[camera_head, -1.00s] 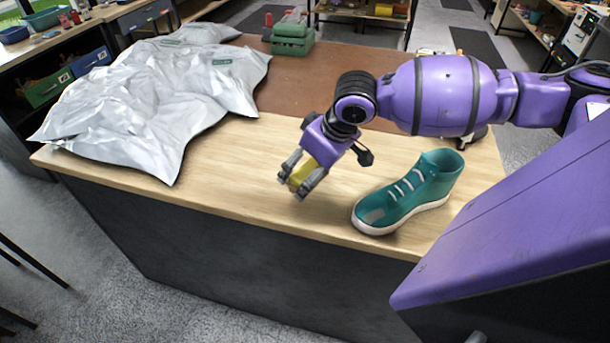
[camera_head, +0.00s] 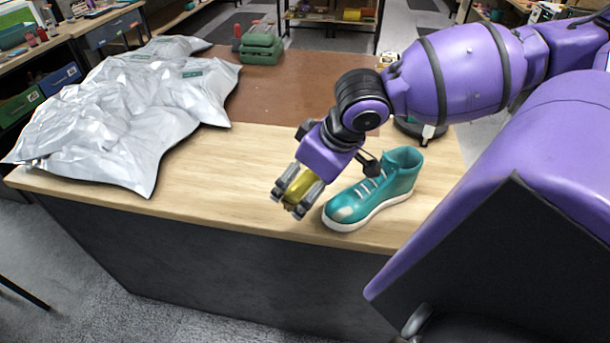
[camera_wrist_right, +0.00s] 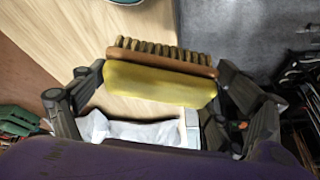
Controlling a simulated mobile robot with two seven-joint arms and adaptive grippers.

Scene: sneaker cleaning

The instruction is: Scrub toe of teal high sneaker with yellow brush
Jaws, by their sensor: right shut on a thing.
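The teal high sneaker (camera_head: 375,198) stands upright on the wooden table, its toe pointing to the lower left, with a pale patch on the toe. My right gripper (camera_head: 294,193) is shut on the yellow brush (camera_head: 299,189), just left of the toe and apart from it in the head view. In the right wrist view the yellow brush (camera_wrist_right: 160,84) lies across between the fingers of my right gripper (camera_wrist_right: 160,100), its bristles facing the top of the picture. A small part of the sneaker's sole (camera_wrist_right: 125,1) shows at the top edge there. My left gripper is not in view.
A large crumpled silver-white bag (camera_head: 115,110) covers the table's left part. The wood (camera_head: 215,165) between bag and gripper is clear. The table's front edge is close to the brush.

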